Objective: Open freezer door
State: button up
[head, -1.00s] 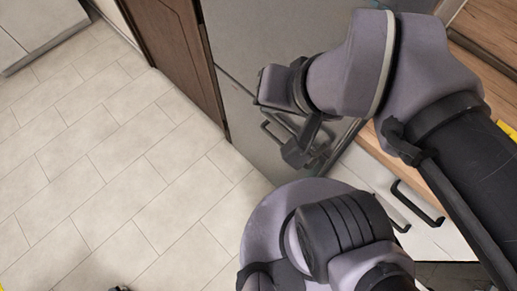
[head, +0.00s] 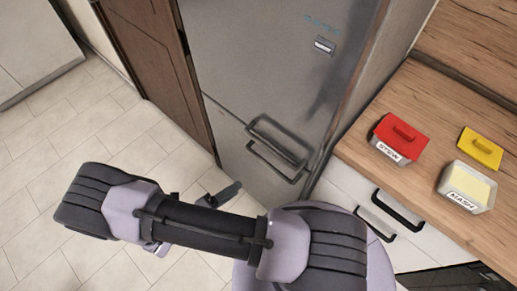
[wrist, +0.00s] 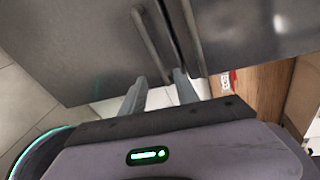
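The steel fridge-freezer (head: 270,60) stands at the top centre of the head view, its doors closed. A seam divides the upper door from the lower door (head: 235,150). The upper handle (head: 278,138) and lower handle (head: 272,165) sit close together on either side of it. In the wrist view my gripper (wrist: 159,80) is open, fingers apart and pointing at the doors. The lower door's handle (wrist: 152,45) runs down toward the gap between the fingertips; contact cannot be told. The upper handle (wrist: 190,40) is right of it. In the head view my arm hides most of the gripper.
A wooden counter (head: 410,95) at right holds a red-lidded STEW box (head: 395,140), a MASH box (head: 467,188) and a yellow lid (head: 480,148). White drawers (head: 345,190) with black handles are below. A brown wooden door (head: 150,60) is left of the fridge. Tiled floor (head: 60,170) at left is clear.

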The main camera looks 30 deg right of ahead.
jog(key=f+n+t, duration=0.1)
jog(key=f+n, duration=0.1)
jog(key=n+b, duration=0.1)
jog(key=b, duration=0.2)
send_near(269, 164)
jog(key=shift+t, duration=0.3)
jog(key=x, duration=0.7)
jog(key=f+x, duration=0.1)
jog(key=x, duration=0.2)
jog(key=shift+s+d, duration=0.1)
jog(key=shift+c, duration=0.5)
grip_shut()
